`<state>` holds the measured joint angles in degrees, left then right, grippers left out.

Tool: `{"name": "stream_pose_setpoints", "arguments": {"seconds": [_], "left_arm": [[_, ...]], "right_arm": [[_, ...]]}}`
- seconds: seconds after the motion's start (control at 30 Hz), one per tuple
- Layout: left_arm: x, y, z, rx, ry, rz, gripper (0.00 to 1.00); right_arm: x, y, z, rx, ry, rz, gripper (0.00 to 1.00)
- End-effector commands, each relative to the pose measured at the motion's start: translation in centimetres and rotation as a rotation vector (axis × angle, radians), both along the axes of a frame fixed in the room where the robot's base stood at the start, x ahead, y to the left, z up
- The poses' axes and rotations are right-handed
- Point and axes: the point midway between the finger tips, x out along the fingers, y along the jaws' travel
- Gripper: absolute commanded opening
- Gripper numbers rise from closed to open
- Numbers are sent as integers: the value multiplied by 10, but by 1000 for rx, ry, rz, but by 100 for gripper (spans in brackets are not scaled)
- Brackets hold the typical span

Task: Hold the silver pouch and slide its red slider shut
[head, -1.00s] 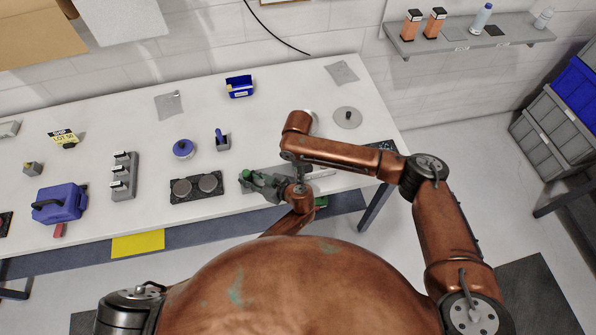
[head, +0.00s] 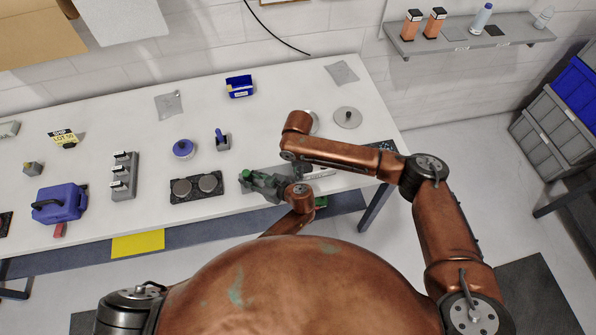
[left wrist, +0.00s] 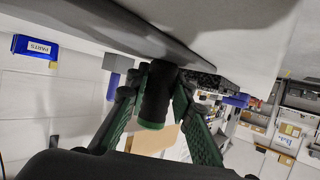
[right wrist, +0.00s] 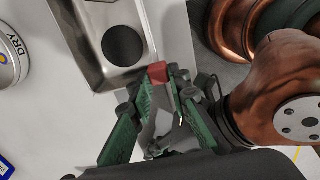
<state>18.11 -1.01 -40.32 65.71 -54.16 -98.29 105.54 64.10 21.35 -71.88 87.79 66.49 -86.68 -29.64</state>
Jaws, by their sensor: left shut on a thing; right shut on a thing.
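The silver pouch (right wrist: 82,38) lies at the top of the right wrist view, with a dark round patch on its face. Its red slider (right wrist: 160,73) is at the pouch's lower right corner. My right gripper (right wrist: 159,78) is shut on the slider; in the head view my right arm hides these jaws. My left gripper (head: 264,184) is at the table's front edge. In the left wrist view its jaws (left wrist: 156,92) are shut around a dark upright grip with a green end (left wrist: 155,104). I cannot see how this grip joins the pouch.
A black plate with two discs (head: 197,198) lies left of my grippers. Behind are a blue-topped tin (head: 183,147), a grey block with a blue handle (head: 222,142) and a blue bin (head: 240,94). A round disc (head: 348,117) sits behind my right arm.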

Motion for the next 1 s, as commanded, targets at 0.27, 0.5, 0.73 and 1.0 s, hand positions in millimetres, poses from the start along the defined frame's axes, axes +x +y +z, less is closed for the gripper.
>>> {"name": "stream_pose_setpoints", "arguments": {"seconds": [0.27, 0.5, 0.73, 1.0], "left_arm": [[0, 0, 0, 0, 0, 1, 0], [0, 1, 0, 0, 0, 1, 0], [0, 1, 0, 2, 1, 1, 0], [0, 1, 0, 2, 1, 1, 0]], "right_arm": [[8, -22, 0, -1, -1, -5, 0], [27, -89, 0, -2, -2, -6, 0], [37, -126, 1, -1, -1, -2, 0], [38, -130, 1, -2, -2, 0, 0]]}}
